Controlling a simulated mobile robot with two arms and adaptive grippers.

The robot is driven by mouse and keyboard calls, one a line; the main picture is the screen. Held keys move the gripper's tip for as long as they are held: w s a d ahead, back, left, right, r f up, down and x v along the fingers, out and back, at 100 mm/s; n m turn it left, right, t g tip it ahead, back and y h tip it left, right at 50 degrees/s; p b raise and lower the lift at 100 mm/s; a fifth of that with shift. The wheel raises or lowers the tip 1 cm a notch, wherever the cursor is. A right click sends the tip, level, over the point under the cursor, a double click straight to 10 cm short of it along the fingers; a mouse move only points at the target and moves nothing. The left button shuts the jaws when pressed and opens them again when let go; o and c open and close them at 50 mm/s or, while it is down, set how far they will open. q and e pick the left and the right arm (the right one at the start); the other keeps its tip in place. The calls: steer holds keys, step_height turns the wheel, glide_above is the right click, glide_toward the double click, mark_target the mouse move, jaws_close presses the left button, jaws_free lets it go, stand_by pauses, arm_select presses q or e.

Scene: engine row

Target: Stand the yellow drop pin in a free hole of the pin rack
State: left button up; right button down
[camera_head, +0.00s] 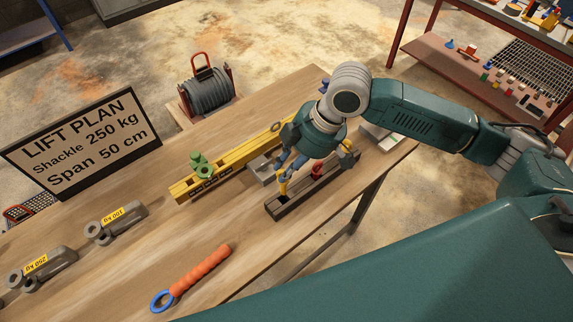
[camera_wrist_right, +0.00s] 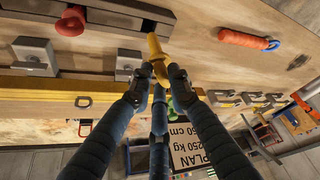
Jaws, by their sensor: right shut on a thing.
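The pin rack (camera_head: 320,193) is a dark bar on the wooden table; it also shows at the top of the wrist view (camera_wrist_right: 112,14). A red pin (camera_head: 316,170) stands in it, and shows in the wrist view too (camera_wrist_right: 71,22). My right gripper (camera_head: 285,180) is shut on the yellow drop pin (camera_head: 282,188), at the rack's left end. In the wrist view the pin (camera_wrist_right: 157,58) is between my fingertips (camera_wrist_right: 158,80), its far end at a dark hole of the rack. I cannot tell how deep the end is. My left gripper is not in view.
A yellow beam (camera_head: 225,168) with a green shackle (camera_head: 202,165) lies behind the rack, with grey blocks (camera_head: 262,170) between. An orange-handled tool (camera_head: 203,270) and grey shackles (camera_head: 115,222) lie left. The lift plan sign (camera_head: 82,143) stands behind.

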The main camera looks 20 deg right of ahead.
steer(key=shift+f+b, duration=1.35)
steer(key=shift+f, duration=2.5)
steer(key=c, duration=1.6)
jaws_free()
steer(key=shift+o, duration=0.2)
glide_toward(286, 185)
steer(key=shift+w+d+f, duration=0.55)
steer(key=shift+w+d, duration=0.1)
steer(key=shift+d, duration=0.05)
